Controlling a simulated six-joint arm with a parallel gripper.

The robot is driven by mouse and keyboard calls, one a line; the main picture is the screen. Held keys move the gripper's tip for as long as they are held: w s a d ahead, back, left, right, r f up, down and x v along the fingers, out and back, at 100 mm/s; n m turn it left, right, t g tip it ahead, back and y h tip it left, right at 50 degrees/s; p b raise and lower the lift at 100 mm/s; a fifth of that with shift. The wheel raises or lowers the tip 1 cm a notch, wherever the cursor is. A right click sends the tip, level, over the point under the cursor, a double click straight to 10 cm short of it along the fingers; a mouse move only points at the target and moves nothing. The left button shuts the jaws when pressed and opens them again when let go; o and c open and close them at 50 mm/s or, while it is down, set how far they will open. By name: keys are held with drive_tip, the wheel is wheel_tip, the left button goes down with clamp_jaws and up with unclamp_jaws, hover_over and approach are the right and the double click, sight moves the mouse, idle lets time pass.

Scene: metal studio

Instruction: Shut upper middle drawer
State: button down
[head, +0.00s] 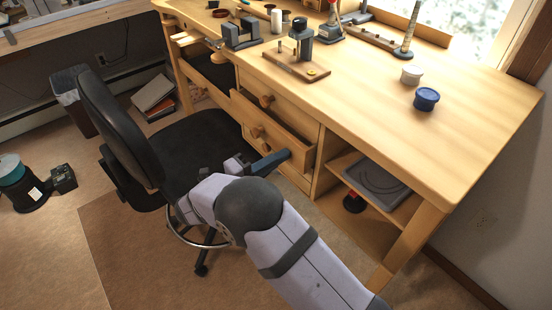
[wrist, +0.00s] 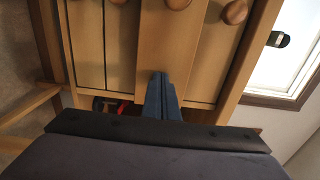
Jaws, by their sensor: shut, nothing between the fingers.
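The wooden desk's drawer stack shows in the head view. The upper middle drawer (head: 250,117) stands pulled out, its front ahead of the closed drawer above and its open top showing. In the wrist view its front (wrist: 170,45) is the middle band, jutting past its neighbours, with a round knob (wrist: 177,3) at the top edge. My gripper (head: 284,155) is shut and empty, with blue fingers at the right end of this drawer's front. In the wrist view the fingertips (wrist: 161,74) overlap that front; I cannot tell whether they touch it.
A black office chair (head: 118,125) stands left of my arm, close to the drawers. An open shelf with a grey flat device (head: 376,183) is to the right. Tools and a blue jar (head: 426,99) stand on the desktop (head: 470,120).

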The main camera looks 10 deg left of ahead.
sight(292, 150)
drive_tip(key=shift+w, duration=0.1)
drive_tip(key=x, duration=0.3)
drive_tip(key=shift+w+d+b, duration=0.2)
drive_tip(key=shift+d+b, duration=0.15)
drive_tip(key=shift+w+d+r, duration=0.1)
drive_tip(key=shift+w+d, duration=0.1)
drive_tip(key=shift+w, duration=0.05)
drive_tip(key=shift+a, duration=0.1)
drive_tip(key=b+v, duration=0.1)
drive_tip(key=v, duration=1.3)
drive_tip(key=shift+s+a+b, duration=0.15)
drive_tip(key=shift+s+b, duration=0.05)
drive_tip(key=shift+b, duration=0.2)
